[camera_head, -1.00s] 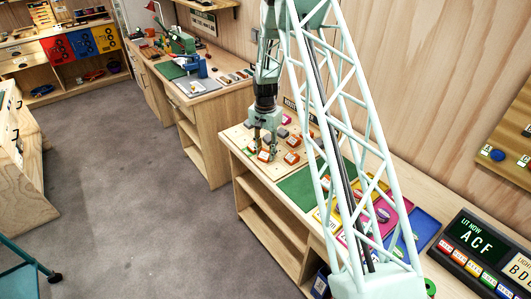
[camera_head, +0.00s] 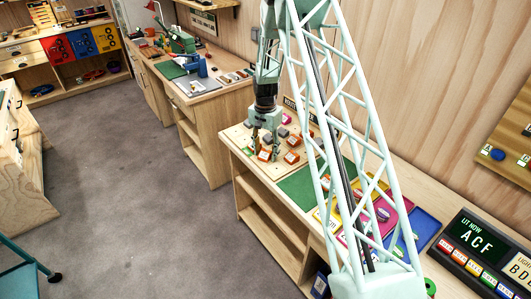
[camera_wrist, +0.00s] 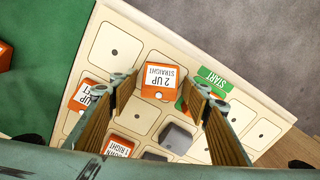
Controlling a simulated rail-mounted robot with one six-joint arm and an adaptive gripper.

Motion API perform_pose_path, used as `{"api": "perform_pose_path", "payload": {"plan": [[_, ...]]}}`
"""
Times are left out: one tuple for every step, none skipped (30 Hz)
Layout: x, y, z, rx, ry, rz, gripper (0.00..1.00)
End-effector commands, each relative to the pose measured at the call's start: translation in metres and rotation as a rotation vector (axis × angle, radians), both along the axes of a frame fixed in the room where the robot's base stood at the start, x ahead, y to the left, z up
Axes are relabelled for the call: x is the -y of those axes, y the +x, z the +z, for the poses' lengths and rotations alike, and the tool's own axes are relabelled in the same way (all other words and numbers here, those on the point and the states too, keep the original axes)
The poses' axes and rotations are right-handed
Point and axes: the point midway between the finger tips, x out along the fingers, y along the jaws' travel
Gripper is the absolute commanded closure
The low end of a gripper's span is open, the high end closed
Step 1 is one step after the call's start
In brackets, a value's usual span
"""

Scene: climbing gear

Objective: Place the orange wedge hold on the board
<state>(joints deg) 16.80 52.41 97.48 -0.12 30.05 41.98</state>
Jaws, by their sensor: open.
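The board (camera_wrist: 150,42) is a pale wooden panel with outlined squares. An orange piece marked "2 UP STRAIGHT" (camera_wrist: 160,82) stands on it, between my gripper's fingers in the wrist view. My gripper (camera_wrist: 168,88) is open, with a finger on each side of that piece and visible gaps. In the head view my gripper (camera_head: 265,146) is low over the board (camera_head: 238,133). Other orange pieces sit on the board, one at the left (camera_wrist: 84,94) and one at the bottom (camera_wrist: 118,147), partly hidden by a finger. I cannot tell which orange piece is the wedge hold.
Dark grey blocks (camera_wrist: 176,137) stand on the board near my right finger. A green START label (camera_wrist: 213,79) lies near the board's edge. A green mat (camera_head: 300,187) adjoins the board, with coloured trays and a lit "ACF" display (camera_head: 478,240) farther right.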

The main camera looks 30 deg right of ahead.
Motion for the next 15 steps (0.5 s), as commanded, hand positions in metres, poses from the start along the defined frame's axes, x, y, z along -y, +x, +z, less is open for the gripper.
{"api": "perform_pose_path", "payload": {"plan": [[0.000, 0.000, 0.002, 0.000, 0.000, 0.000, 0.56], [0.000, 0.000, 0.003, 0.000, 0.000, 0.000, 0.56], [0.000, 0.000, 0.005, 0.001, 0.000, 0.000, 0.56], [0.000, 0.001, 0.007, 0.001, 0.000, 0.000, 0.56], [0.000, 0.001, 0.009, 0.001, 0.000, 0.000, 0.56], [0.000, 0.001, 0.012, 0.001, 0.000, 0.000, 0.56], [0.000, 0.001, 0.014, 0.001, 0.000, 0.000, 0.56], [0.000, 0.001, 0.017, 0.001, 0.000, 0.000, 0.56], [0.000, 0.001, 0.021, 0.001, 0.000, 0.000, 0.56], [0.000, 0.001, 0.024, 0.001, 0.000, 0.000, 0.56], [0.000, 0.001, 0.028, 0.001, 0.000, 0.000, 0.56], [0.000, 0.001, 0.032, 0.001, 0.000, 0.000, 0.56], [0.000, 0.001, 0.036, 0.002, -0.001, 0.000, 0.56], [0.000, 0.001, 0.040, 0.002, -0.001, 0.000, 0.56], [0.000, 0.001, 0.045, 0.001, 0.000, 0.000, 0.56]]}}
